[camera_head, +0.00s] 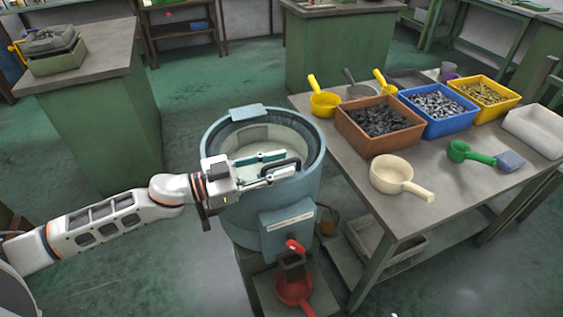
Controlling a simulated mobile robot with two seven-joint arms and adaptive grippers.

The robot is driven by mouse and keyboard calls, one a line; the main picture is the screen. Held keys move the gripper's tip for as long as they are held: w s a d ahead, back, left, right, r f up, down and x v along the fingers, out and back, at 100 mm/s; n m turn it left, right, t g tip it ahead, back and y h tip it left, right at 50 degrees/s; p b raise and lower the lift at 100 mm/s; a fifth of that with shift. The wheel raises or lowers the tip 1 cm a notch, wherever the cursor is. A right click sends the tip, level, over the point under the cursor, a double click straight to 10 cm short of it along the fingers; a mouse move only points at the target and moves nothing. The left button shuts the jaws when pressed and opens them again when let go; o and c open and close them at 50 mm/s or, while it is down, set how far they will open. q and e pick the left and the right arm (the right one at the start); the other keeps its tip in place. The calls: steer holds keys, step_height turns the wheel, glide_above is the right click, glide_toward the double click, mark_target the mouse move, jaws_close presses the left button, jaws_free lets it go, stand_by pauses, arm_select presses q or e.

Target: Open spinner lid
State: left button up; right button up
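The spinner (222,215) is a round blue-grey drum on the floor in the middle of the head view, with a control box on its front. A small hinge plate (249,112) sits at the back of its rim. The lid seems to be the pale round top (290,140) inside the rim; I cannot tell for sure how it sits. A dark bar handle (297,161) shows at its right side. My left gripper (285,162) is over the top from the left, its two fingers apart near the handle. Contact is unclear. My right gripper is not in view.
A workbench (445,212) stands close at the right with brown (370,145), blue (440,127) and yellow (512,104) bins of metal parts and several scoops. A red scoop (294,288) lies below the spinner's front. A green cabinet (105,125) stands back left, with open floor between.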

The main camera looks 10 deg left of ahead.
arm_select(q)
steer(key=shift+w+d, duration=0.25)
steer(key=shift+d, duration=0.15)
steer(key=shift+c, duration=0.2)
jaws_close()
